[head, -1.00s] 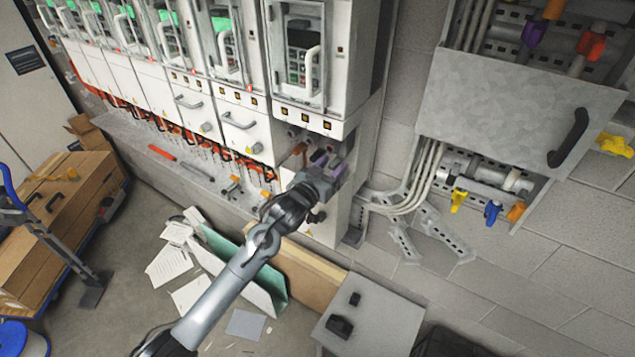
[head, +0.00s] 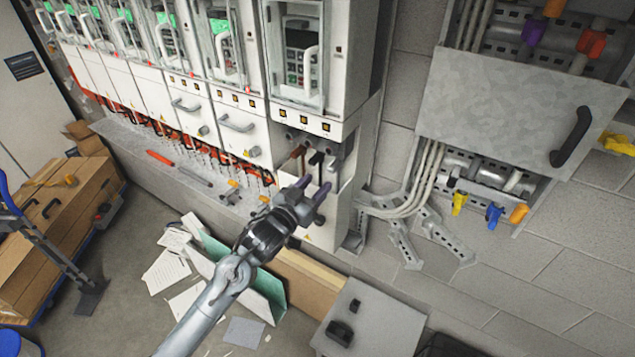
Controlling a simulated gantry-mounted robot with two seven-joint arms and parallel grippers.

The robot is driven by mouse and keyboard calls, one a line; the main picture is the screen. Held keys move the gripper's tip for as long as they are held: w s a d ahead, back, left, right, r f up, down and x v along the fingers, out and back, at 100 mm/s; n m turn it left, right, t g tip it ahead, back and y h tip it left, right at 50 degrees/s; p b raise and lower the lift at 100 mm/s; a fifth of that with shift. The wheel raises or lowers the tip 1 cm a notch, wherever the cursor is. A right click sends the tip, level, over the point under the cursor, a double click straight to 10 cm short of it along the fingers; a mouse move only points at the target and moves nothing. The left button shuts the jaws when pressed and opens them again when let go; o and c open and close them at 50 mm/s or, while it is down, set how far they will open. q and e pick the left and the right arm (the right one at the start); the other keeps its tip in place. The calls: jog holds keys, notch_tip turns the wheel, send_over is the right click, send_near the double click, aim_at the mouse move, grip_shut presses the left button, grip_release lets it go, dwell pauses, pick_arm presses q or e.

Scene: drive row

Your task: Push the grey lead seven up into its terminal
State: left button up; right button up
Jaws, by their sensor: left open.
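The last drive in the row has an open terminal bay at its lower end. A brown lead (head: 294,156) and a black lead (head: 317,158) rise there toward the terminals, and a grey lead (head: 332,164) stands at their right. Whether the grey lead's end sits fully in its terminal is too small to tell. My left gripper (head: 314,187) is open and empty, its two fingers pointing up at the bay from just below the leads, apart from them as far as I can see. My right gripper is not in view.
A grey metal cover with a black handle (head: 571,137) is at the right. Grey conduits (head: 420,185) run beside the cabinet. A ledge with tools (head: 160,157) runs along the left. A small grey table (head: 385,318) stands below. Floor papers (head: 167,270) lie at the lower left.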

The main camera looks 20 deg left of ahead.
pick_arm(q)
jog(key=s+d+f+g+y+p, duration=0.1)
jog(key=s+f+g+p, duration=0.25)
jog(key=s+f, duration=0.45)
jog(key=s+d+f+g+y+p, duration=0.15)
jog(key=s+f+g, duration=0.25)
jog(key=s, duration=0.7)
jog(key=s+f+g+p, duration=0.2)
jog(key=s+g, duration=0.4)
jog(key=s, duration=1.5)
jog(key=shift+s+a+g+p, duration=0.15)
jog(key=shift+a+g+p, duration=0.25)
jog(key=shift+p, duration=0.45)
